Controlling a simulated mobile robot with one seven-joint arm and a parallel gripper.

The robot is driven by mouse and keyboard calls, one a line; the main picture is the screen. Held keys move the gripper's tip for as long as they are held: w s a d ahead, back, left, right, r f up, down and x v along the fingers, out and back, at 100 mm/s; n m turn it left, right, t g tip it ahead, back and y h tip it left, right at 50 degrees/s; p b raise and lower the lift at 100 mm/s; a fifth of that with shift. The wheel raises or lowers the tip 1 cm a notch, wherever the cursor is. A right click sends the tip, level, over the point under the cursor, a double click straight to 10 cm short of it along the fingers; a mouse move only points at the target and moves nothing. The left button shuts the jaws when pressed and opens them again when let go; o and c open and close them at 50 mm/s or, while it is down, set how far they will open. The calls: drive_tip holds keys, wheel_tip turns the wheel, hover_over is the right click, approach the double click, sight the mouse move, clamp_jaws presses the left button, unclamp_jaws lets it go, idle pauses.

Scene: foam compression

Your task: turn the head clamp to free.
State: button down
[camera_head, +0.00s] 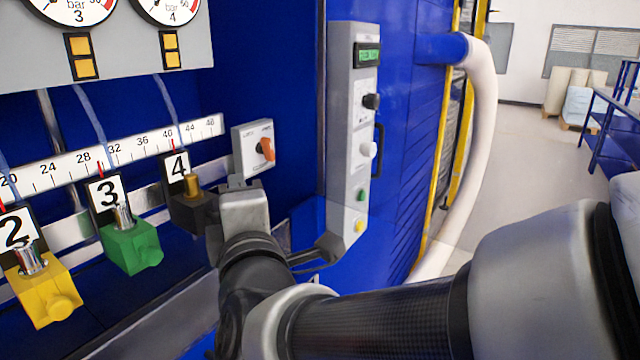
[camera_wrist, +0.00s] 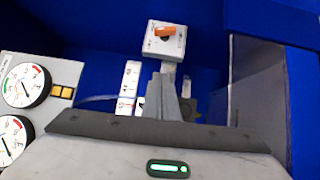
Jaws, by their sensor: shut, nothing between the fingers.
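The head clamp is most likely the small pale box (camera_head: 241,157) with an orange knob (camera_head: 266,150) on the blue wall. Lettering is at its top corners, too small to read for sure. The knob's handle points toward the right side of the plate. The box (camera_wrist: 151,45) and orange knob (camera_wrist: 171,31) also show in the wrist view, the knob lying nearly level there. My gripper (camera_head: 237,182) is shut and empty, just below the box in the head view. Its fingertips (camera_wrist: 164,76) show apart from the knob in the wrist view.
A scale rail (camera_head: 130,148) runs left of the box, above a black block (camera_head: 190,212), a green block (camera_head: 130,245) and a yellow block (camera_head: 45,287). A grey control panel (camera_head: 340,150) stands to the right. Gauges (camera_head: 168,5) hang at upper left.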

drive_tip(key=s+d+f+t+h+b, duration=0.1)
drive_tip(key=s+d+f, duration=0.1)
drive_tip(key=n+p, duration=0.1)
drive_tip(key=p, duration=0.9)
approach(263, 143)
drive_tip(key=w+a, duration=0.3)
drive_tip(key=w, duration=0.1)
drive_tip(key=shift+w+d+r+t+h, duration=0.15)
drive_tip(key=shift+w+d+t+h, duration=0.2)
drive_tip(key=shift+w+d, duration=0.25)
drive_tip(key=shift+w+r, duration=0.15)
drive_tip(key=shift+m+p, duration=0.3)
